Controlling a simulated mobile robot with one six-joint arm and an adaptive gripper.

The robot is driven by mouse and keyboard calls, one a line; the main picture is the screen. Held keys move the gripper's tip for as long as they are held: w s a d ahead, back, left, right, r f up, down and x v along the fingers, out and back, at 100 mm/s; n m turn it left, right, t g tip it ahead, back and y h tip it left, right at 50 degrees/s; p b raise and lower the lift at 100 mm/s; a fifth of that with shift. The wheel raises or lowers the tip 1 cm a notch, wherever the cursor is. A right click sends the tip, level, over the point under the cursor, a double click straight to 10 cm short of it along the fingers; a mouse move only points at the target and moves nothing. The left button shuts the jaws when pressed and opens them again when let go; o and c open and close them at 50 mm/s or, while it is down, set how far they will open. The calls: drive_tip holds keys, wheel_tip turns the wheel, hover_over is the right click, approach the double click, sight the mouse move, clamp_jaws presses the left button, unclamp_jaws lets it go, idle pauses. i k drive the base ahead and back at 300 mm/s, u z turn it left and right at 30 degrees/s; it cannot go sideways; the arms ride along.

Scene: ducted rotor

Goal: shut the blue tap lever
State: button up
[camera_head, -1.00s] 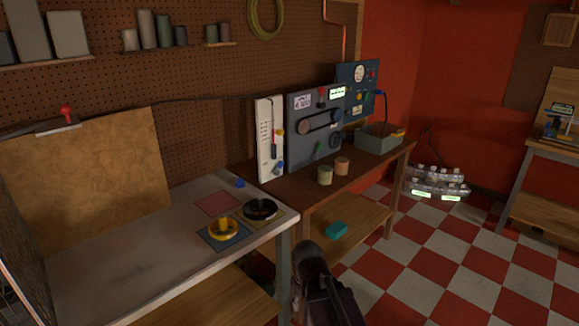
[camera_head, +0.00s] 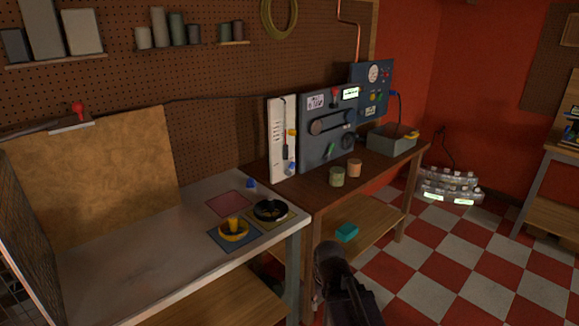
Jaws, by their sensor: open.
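A small blue part (camera_head: 291,168), which looks like the blue tap lever, is low on the right side of the upright white panel (camera_head: 277,140) on the brown workbench. A yellow part (camera_head: 292,132) is above it on the same panel. The blue part is too small to tell which way its lever is turned. A dark piece of my arm shows at the bottom centre, in front of the benches and well short of the panel. My gripper's fingers are not in view.
A dark control panel (camera_head: 327,130) stands right of the white one. Two cups (camera_head: 337,177) (camera_head: 354,168) and a grey bin (camera_head: 391,139) are on the brown bench (camera_head: 318,199). The grey table (camera_head: 150,252) at left holds yellow and black round parts. Checkered floor is open at right.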

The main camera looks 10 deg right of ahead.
sight(288, 172)
drive_tip(key=u, duration=0.05)
drive_tip(key=i, duration=0.95)
drive_tip(key=z, duration=0.05)
